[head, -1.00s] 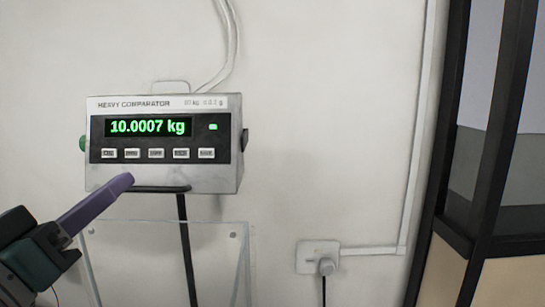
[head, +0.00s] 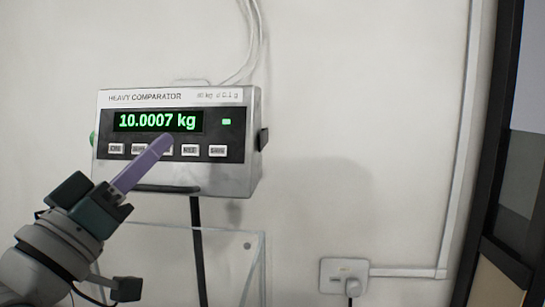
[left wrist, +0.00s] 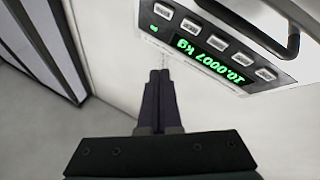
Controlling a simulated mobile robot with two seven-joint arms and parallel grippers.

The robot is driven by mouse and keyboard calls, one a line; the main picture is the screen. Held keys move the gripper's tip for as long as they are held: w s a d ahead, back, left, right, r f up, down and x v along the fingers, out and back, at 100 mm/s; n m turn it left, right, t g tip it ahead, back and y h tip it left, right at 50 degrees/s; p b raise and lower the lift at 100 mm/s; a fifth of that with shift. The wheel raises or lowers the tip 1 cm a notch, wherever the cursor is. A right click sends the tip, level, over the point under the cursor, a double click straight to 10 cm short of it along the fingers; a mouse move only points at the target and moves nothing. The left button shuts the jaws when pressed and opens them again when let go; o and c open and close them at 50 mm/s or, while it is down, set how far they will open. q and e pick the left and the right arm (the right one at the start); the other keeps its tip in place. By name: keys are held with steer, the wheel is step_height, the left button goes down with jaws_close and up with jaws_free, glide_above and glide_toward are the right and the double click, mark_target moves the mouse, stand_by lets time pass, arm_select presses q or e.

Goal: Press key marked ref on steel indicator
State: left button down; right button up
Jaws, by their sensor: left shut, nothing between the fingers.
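The steel indicator (head: 250,165), labelled HEAVY COMPARATOR, is on the wall left of centre in the head view. Its green display (head: 158,121) reads 10.0007 kg. A row of several pale keys (head: 190,150) runs below the display; their labels are too small to read surely. My left gripper (head: 166,140) is shut and empty, its purple fingers pointing up and right over the middle key, which they partly hide. In the left wrist view the indicator (left wrist: 256,88) appears inverted and the fingertips (left wrist: 160,73) show beside its panel; contact cannot be told. My right gripper is out of view.
A bracket and dark post (head: 198,240) hold the indicator above a clear panel (head: 235,265). A wall socket (head: 343,274) with a plug is at lower right. A dark frame (head: 490,190) stands at the right edge.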

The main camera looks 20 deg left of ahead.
mark_target(191, 150)
arm_select(q)
steer(key=w+b, duration=0.1)
steer(key=w, duration=0.1)
steer(key=w+a+f+b, duration=0.1)
steer(key=w+f+b, duration=0.1)
steer(key=w+b, duration=0.1)
steer(key=shift+w+a, duration=0.15)
steer(key=shift+w, duration=0.15)
steer(key=shift+w+r, duration=0.1)
steer(key=shift+w, duration=0.05)
stand_by(1.3)
steer(key=shift+w+a+b, duration=0.1)
steer(key=shift+b, duration=0.2)
steer(key=shift+w, duration=0.3)
